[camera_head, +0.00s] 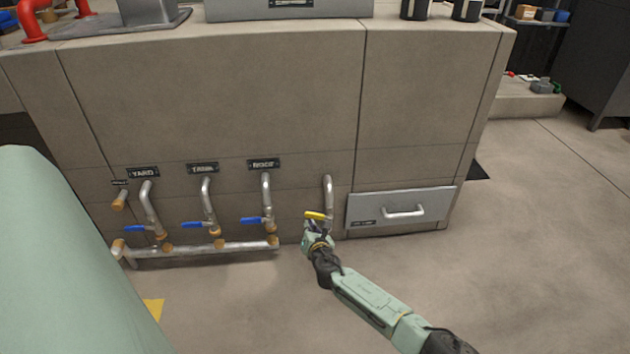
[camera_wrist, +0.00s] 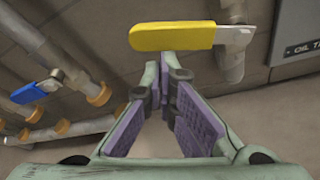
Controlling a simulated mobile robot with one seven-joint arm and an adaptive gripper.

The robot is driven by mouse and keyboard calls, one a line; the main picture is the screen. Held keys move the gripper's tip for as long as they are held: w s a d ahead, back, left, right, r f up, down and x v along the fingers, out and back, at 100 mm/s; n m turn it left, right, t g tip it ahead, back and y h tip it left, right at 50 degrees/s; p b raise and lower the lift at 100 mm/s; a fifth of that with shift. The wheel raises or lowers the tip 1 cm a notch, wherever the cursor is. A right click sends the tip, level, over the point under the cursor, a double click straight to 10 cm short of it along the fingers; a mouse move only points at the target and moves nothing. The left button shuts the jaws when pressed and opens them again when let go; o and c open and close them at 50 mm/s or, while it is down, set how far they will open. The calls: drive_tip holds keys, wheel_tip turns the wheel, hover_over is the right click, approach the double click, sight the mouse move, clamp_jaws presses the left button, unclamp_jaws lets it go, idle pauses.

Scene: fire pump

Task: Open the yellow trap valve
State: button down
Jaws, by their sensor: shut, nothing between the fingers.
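The yellow trap valve handle (camera_head: 317,215) sits on the rightmost vertical pipe (camera_head: 328,190), low on the front of the concrete block. In the wrist view the yellow handle (camera_wrist: 172,36) lies roughly level across the top, with its metal end joined to the pipe at right. My gripper (camera_head: 314,228) is just below and in front of the handle in the head view. In the wrist view its purple-padded fingers (camera_wrist: 169,80) are together and empty, with the tips just below the handle. I cannot tell whether they touch it.
Several pipes with blue-handled valves, such as one (camera_head: 252,220) under the "ROOF" plate (camera_head: 263,164), stand to the left. A horizontal pipe (camera_head: 210,249) runs beneath them. A grey drawer (camera_head: 365,212) is close on the right. The floor (camera_head: 500,280) at right is clear.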

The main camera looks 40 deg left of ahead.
sight(310, 215)
drive_tip(key=r+m, duration=0.1)
drive_tip(key=r+m+y, duration=0.1)
drive_tip(key=m, duration=0.1)
drive_tip(key=w+r+m+g+y, duration=0.1)
drive_tip(key=r, duration=0.1)
drive_tip(key=shift+d+m, duration=0.35)
drive_tip(key=shift+m, duration=0.05)
drive_tip(key=shift+w+d+r+m+y+b, duration=0.1)
drive_tip(key=shift+w+d+r+m+y, duration=0.3)
drive_tip(key=shift+m, duration=0.65)
drive_tip(key=shift+w+d+r+m+y+b, duration=0.15)
drive_tip(key=shift+w+d+r+m+y, duration=0.3)
drive_tip(key=shift+m, duration=0.55)
drive_tip(key=shift+w+d+r+m+y+b, duration=0.15)
drive_tip(key=shift+w+r+m+y, duration=0.3)
drive_tip(key=shift+m, duration=0.6)
drive_tip(key=shift+s+d+r, duration=0.1)
